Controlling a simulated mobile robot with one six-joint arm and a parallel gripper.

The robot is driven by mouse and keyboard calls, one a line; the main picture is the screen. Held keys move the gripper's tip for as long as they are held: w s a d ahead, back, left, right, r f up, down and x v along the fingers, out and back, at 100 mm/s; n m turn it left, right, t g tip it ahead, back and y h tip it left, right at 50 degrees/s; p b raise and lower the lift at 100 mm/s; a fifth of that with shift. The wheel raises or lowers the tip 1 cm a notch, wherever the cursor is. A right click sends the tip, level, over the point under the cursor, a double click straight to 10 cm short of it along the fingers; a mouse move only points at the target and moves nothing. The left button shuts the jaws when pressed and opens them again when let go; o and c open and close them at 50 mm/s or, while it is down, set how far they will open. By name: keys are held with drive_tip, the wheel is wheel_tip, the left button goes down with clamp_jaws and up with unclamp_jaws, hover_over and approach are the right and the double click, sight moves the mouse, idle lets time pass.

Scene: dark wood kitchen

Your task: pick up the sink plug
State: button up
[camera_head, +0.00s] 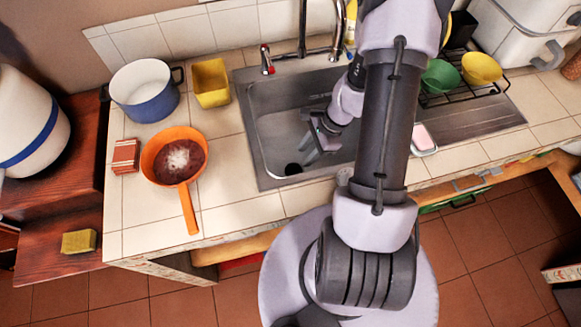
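The metal sink (262,150) is set in the tiled counter, at the middle of the view. A small dark round spot (292,169) shows on the basin floor near its front; I cannot tell whether it is the sink plug or the open drain. My gripper (307,160) is down inside the basin, just to the right of and close to this spot. Its fingers point down and to the left. They are too small in view to tell whether they are open or shut, or whether they touch anything. My arm hides the right part of the basin.
The faucet (303,35) rises behind the basin. An orange pan (160,140), a blue and white pot (143,90) and a yellow container (211,83) stand left of the sink. A rack with bowls (440,77) and a pink soap (423,138) are on the right.

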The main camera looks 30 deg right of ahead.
sight(294, 166)
drive_tip(key=b+x, duration=0.1)
drive_tip(key=x, duration=0.2)
drive_tip(key=b+x, duration=0.1)
drive_tip(key=x, duration=0.2)
drive_tip(key=b+x, duration=0.2)
drive_tip(key=x, duration=0.1)
drive_tip(key=shift+w+f, duration=0.2)
drive_tip(key=shift+w, duration=0.2)
drive_tip(key=shift+r, duration=0.1)
clamp_jaws()
